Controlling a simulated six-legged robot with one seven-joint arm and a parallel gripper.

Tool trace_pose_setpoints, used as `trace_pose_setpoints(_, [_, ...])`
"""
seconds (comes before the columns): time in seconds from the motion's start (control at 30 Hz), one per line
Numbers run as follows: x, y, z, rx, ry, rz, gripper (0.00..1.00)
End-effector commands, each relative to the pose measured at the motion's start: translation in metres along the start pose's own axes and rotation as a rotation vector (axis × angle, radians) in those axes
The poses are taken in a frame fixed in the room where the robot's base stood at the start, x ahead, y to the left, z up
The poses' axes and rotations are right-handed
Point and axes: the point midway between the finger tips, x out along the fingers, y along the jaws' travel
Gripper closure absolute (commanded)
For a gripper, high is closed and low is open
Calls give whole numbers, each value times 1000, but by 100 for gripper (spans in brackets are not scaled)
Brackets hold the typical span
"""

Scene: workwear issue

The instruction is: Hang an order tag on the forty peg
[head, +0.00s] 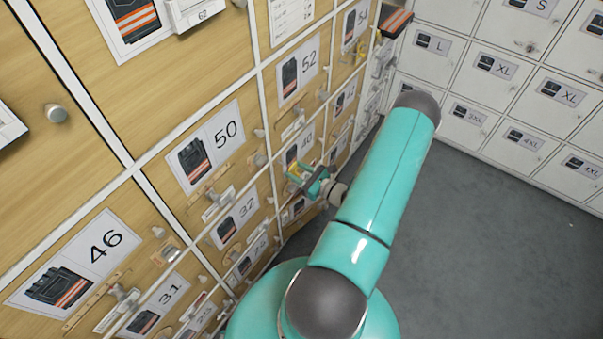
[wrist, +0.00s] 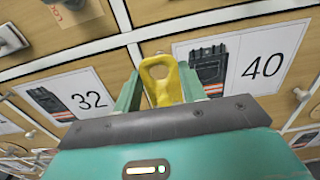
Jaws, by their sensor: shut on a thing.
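A yellow order tag (wrist: 165,94) with a hole near its end stands between the two teal fingers of my gripper (wrist: 160,88). The gripper is shut on it. In the head view my gripper (head: 309,179) is close to the drawer fronts, just below the forty label (head: 301,146), with the yellow tag (head: 296,170) at its left end. The forty label (wrist: 245,60) is right of the tag in the wrist view. I cannot make out the forty peg; the tag and gripper cover that area. I cannot tell whether the tag touches the drawer front.
Wooden drawers with numbered labels fill the left, including 50 (head: 210,145), 52 (head: 298,70) and 32 (head: 235,219). Knobs and small fittings stick out from them. White lockers (head: 505,75) stand at the back right. The grey floor (head: 480,235) is clear.

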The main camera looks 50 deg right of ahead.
Motion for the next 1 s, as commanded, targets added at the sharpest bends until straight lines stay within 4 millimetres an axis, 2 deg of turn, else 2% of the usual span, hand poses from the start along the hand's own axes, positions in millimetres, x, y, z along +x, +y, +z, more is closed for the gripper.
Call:
trace_pose_setpoints(0.7, [39,0,-4,0,-1,1,80])
trace_pose_setpoints(1.0, [48,0,-11,0,0,0,80])
